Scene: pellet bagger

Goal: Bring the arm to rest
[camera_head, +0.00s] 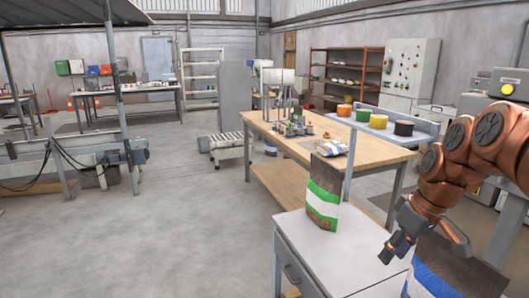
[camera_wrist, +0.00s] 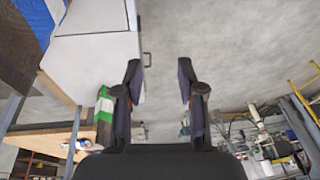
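My arm, with copper-coloured joints, reaches in from the right edge of the head view. My gripper (camera_head: 425,238) hangs over the right part of a white cabinet top, above a blue and brown bag. In the wrist view my gripper (camera_wrist: 160,85) has its two dark fingers well apart, with only the grey floor showing between them. It is open and empty. A green, white and brown bag (camera_head: 323,195) stands upright on the cabinet, left of my gripper and apart from it. It also shows left of the fingers in the wrist view (camera_wrist: 104,108).
The white cabinet (camera_head: 345,250) stands in front, with the blue and brown bag (camera_head: 445,272) close below my gripper. A wooden workbench (camera_head: 330,145) with pots and small items stands behind. A conveyor (camera_head: 75,165) is at left. The floor (camera_head: 180,230) left of the cabinet is clear.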

